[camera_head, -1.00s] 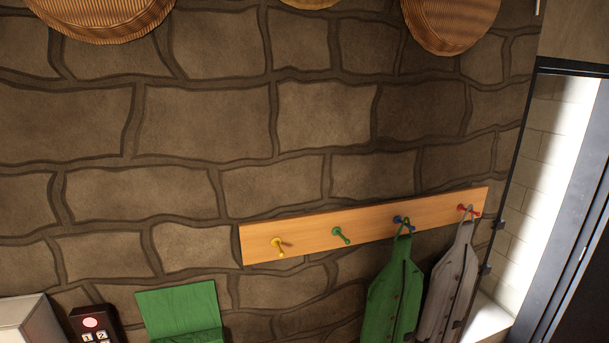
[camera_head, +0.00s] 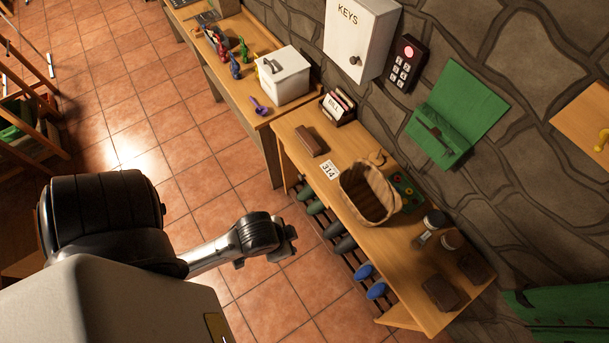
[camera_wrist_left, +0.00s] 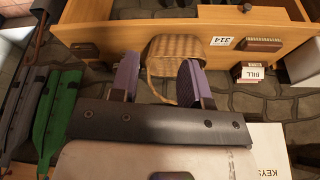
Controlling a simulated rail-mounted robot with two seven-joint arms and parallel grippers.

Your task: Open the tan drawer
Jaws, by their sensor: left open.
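I cannot pick out a tan drawer for certain in either view. A tan wooden table (camera_head: 345,238) stands along the stone wall in the head view; its top also shows in the left wrist view (camera_wrist_left: 120,34). My left gripper (camera_head: 284,240) is above the floor on the left side of this table, apart from it. In the left wrist view my left gripper (camera_wrist_left: 160,78) has its purple fingers spread with nothing held, and a woven basket (camera_wrist_left: 178,46) shows beyond them. My right gripper is in neither view.
The basket (camera_head: 362,192), a brown block (camera_head: 311,141), a 314 card (camera_head: 330,170), and jars (camera_head: 434,220) stand on the table. Shoes (camera_head: 365,271) sit on a rack below. A bench (camera_head: 228,92) carries a white box (camera_head: 284,77).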

